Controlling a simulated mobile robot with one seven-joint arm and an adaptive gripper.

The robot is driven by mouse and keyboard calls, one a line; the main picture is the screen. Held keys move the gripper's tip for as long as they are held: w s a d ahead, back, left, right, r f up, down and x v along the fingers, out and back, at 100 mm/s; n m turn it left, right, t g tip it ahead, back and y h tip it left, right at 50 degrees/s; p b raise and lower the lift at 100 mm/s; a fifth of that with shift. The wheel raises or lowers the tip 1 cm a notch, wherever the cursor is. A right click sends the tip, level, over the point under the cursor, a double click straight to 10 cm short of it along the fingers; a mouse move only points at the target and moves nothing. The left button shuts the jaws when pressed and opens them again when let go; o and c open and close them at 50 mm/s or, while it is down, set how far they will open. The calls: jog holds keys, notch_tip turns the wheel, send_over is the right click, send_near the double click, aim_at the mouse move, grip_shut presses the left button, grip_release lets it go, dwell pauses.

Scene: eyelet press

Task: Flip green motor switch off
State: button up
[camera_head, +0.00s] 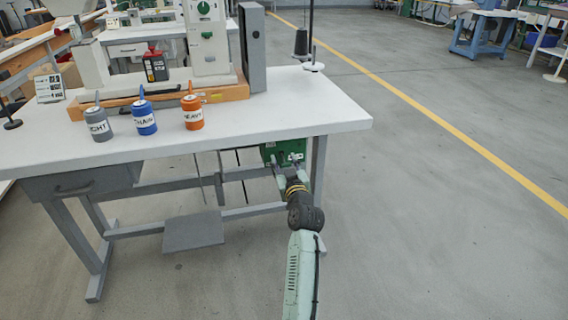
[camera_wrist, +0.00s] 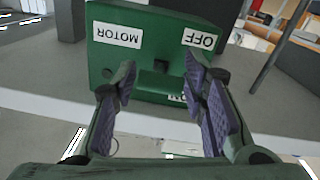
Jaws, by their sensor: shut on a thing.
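The green motor switch (camera_head: 283,151) is a box under the table's right end. In the wrist view its face (camera_wrist: 150,40) appears upside down, with white MOTOR and OFF labels and a partly hidden ON label. A small dark toggle (camera_wrist: 160,66) sits near the middle of the face. My gripper (camera_head: 288,163) is at the front of the box, shut on the switch. In the wrist view its two padded fingers (camera_wrist: 160,82) stand apart, one on each side of the toggle. The exact contact is not clear.
The white table (camera_head: 260,118) overhangs the switch, with grey legs and a crossbar below. Grey, blue (camera_head: 144,116) and orange labelled pots stand on it before the eyelet press (camera_head: 208,38). A thread stand (camera_head: 313,67) is at the back right. Floor to the right is clear.

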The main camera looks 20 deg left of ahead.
jog(key=shift+s+a+f, duration=0.1)
jog(key=shift+a, duration=0.1)
jog(key=c, duration=0.4)
jog(key=shift+o, duration=0.2)
jog(key=shift+f+b, duration=0.1)
jog(key=shift+b, duration=0.2)
jog(key=f+b, duration=0.1)
jog(key=b, duration=0.2)
jog(key=shift+a+y+b, duration=0.15)
jog(key=shift+y+b, duration=0.15)
jog(key=t+b, duration=0.1)
jog(key=b, duration=0.3)
jog(key=shift+a+r+y, duration=0.15)
jog(key=shift+r+y, duration=0.1)
jog(key=shift+y, duration=0.05)
jog(key=o, duration=1.1)
jog(key=shift+c, duration=0.2)
